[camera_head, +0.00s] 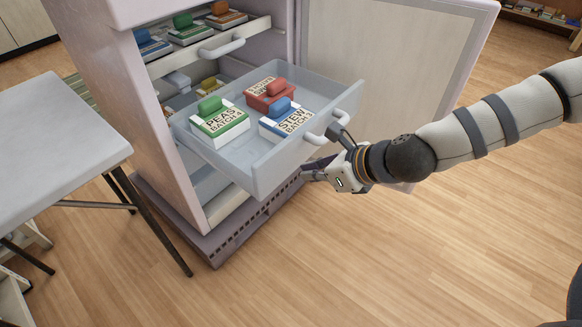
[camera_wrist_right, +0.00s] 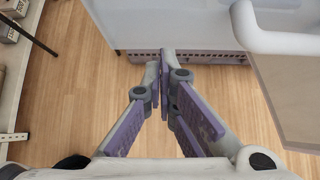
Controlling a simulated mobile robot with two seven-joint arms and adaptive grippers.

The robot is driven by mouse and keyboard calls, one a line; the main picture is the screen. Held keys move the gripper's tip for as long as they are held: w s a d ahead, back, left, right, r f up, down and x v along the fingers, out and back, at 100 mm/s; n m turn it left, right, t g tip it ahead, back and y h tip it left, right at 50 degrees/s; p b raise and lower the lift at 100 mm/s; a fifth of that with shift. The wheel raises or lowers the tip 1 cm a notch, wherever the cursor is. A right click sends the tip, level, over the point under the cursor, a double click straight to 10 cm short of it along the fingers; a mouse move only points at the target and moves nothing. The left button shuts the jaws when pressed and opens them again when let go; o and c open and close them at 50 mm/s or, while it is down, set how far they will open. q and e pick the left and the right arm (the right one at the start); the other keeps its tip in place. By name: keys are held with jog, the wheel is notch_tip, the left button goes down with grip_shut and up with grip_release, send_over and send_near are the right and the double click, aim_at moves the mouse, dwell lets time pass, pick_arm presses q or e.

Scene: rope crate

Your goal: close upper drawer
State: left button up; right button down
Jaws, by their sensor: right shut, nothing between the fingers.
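A translucent drawer (camera_head: 222,160) is pulled far out of the white cabinet (camera_head: 160,120). It holds a green-lidded peas box (camera_head: 219,124), a blue-lidded stew box (camera_head: 288,122) and a red box (camera_head: 268,92). Its pale handle (camera_head: 327,129) is on the front; a pale curved handle (camera_wrist_right: 275,42) also shows in the right wrist view. Above it, another drawer (camera_head: 205,50) with its own handle sits mostly inside the cabinet. My right gripper (camera_head: 312,174) is shut and empty, just below and in front of the open drawer's handle; its fingers (camera_wrist_right: 163,62) meet in the wrist view. My left gripper is out of view.
The cabinet door (camera_head: 390,75) stands wide open behind the drawer, to the right. A grey table (camera_head: 55,140) stands to the left. Wooden floor (camera_head: 340,260) is clear in front. A shelf of small items (camera_head: 540,12) is at the far right.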

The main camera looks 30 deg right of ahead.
aim_at(283, 166)
jog(key=shift+w+a, duration=0.3)
jog(key=shift+w, duration=0.35)
jog(key=shift+w+a, duration=0.25)
jog(key=shift+w, duration=0.4)
jog(key=shift+w+a, duration=0.3)
jog(key=shift+w, duration=0.35)
